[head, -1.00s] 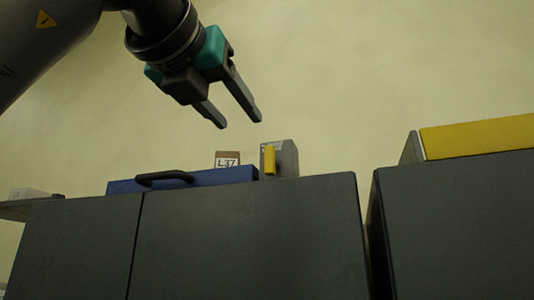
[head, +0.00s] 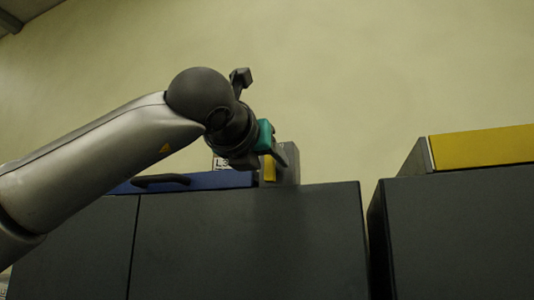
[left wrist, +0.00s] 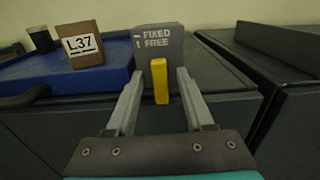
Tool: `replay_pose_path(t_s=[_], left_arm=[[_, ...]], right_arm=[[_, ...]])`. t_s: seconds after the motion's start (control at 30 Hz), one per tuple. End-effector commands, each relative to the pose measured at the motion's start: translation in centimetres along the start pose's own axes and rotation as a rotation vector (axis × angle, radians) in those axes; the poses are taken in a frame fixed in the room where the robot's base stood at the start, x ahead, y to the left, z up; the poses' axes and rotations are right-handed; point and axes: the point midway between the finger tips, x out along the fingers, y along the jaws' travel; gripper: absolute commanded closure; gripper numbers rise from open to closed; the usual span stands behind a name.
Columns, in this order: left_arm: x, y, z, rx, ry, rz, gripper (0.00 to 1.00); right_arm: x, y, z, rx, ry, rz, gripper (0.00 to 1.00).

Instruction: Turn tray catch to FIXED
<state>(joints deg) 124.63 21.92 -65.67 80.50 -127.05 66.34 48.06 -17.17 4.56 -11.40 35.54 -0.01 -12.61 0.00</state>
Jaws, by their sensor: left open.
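The tray catch is a yellow lever (head: 270,168) (left wrist: 160,88) on a grey block (head: 292,163) (left wrist: 174,44). The block reads FIXED beside a horizontal mark and FREE beside an upright mark. The lever stands upright, in line with the FREE mark. My left gripper (head: 279,156) (left wrist: 160,74) is open, with one finger on each side of the lever in the left wrist view. I cannot tell whether either finger touches it. The blue tray (head: 218,180) (left wrist: 100,76) lies left of the block. My right gripper is not in view.
A brown box labelled L37 (left wrist: 80,46) and a dark cup (left wrist: 40,39) stand on the tray. The tray has a black handle (head: 160,181). Dark cabinets (head: 250,240) lie below. Right, past a gap, is another cabinet with a yellow-fronted unit (head: 485,147).

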Motion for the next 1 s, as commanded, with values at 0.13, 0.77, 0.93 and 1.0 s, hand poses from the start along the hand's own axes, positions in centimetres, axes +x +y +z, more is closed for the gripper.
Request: replay_pose_path(t_s=[0.13,0.77,0.93,1.0], left_arm=[[0.14,0.01,-0.06,0.0,0.0,0.0,0.47],[0.08,0.0,-0.04,-0.001,0.001,0.0,1.0],[0.08,0.01,-0.03,-0.001,0.001,0.0,1.0],[0.07,0.01,-0.03,-0.001,0.001,0.0,1.0]], right_arm=[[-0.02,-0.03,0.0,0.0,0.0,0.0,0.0],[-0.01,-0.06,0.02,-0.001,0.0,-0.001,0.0],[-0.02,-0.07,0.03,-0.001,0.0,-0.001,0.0],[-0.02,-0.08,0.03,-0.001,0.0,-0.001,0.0]])
